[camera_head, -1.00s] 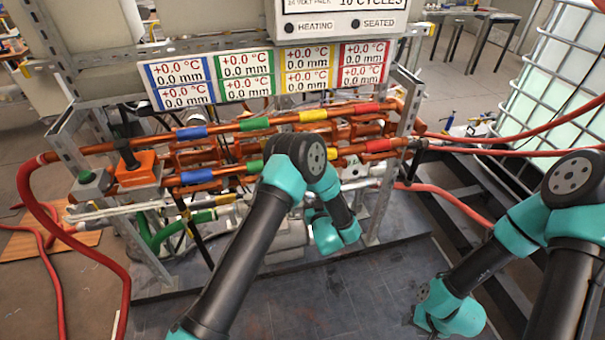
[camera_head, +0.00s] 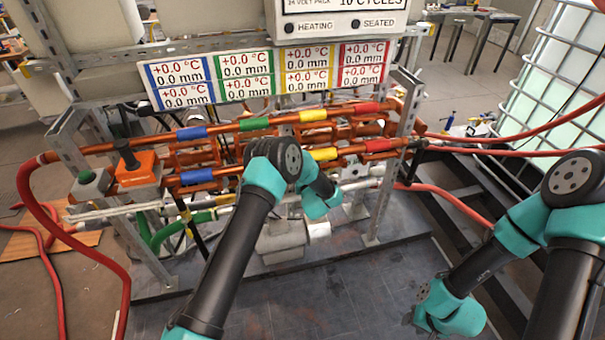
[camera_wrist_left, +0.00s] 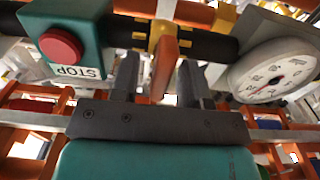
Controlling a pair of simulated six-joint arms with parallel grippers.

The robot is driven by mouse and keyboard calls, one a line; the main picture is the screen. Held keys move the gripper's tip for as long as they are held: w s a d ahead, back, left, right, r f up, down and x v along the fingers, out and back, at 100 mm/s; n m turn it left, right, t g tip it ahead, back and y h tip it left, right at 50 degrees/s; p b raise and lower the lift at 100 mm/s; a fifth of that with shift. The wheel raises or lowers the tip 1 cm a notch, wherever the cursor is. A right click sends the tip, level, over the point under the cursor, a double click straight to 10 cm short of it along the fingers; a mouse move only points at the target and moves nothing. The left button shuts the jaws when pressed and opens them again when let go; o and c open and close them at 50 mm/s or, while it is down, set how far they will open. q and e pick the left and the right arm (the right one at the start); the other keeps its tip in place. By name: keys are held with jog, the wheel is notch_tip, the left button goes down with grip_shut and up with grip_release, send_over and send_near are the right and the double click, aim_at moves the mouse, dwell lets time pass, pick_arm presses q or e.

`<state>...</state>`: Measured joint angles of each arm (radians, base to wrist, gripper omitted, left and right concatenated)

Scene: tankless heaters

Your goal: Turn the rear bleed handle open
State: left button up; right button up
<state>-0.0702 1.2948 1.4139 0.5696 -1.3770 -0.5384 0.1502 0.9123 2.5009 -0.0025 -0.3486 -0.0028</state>
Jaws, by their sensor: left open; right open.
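In the left wrist view an orange lever handle (camera_wrist_left: 165,62) on a yellow collar (camera_wrist_left: 163,34) hangs from a dark pipe. My left gripper (camera_wrist_left: 157,82) is open, with one finger on each side of the handle; I cannot tell whether either touches it. In the head view my left arm's wrist covers this spot, so the handle and left fingers are hidden there. I cannot tell from the wrist view alone whether this is the rear handle. My right gripper (camera_head: 450,312) is low at the right, open and away from the pipes; its fingers are hard to make out.
In the left wrist view a red stop button (camera_wrist_left: 60,46) is left of the handle and a round gauge (camera_wrist_left: 276,76) right of it. Colour-banded copper pipes (camera_head: 257,123) cross the rack under a display panel (camera_head: 265,74). Red hoses (camera_head: 450,197) run to the right.

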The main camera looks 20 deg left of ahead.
pick_arm(q)
grip_shut()
dwell(0.4)
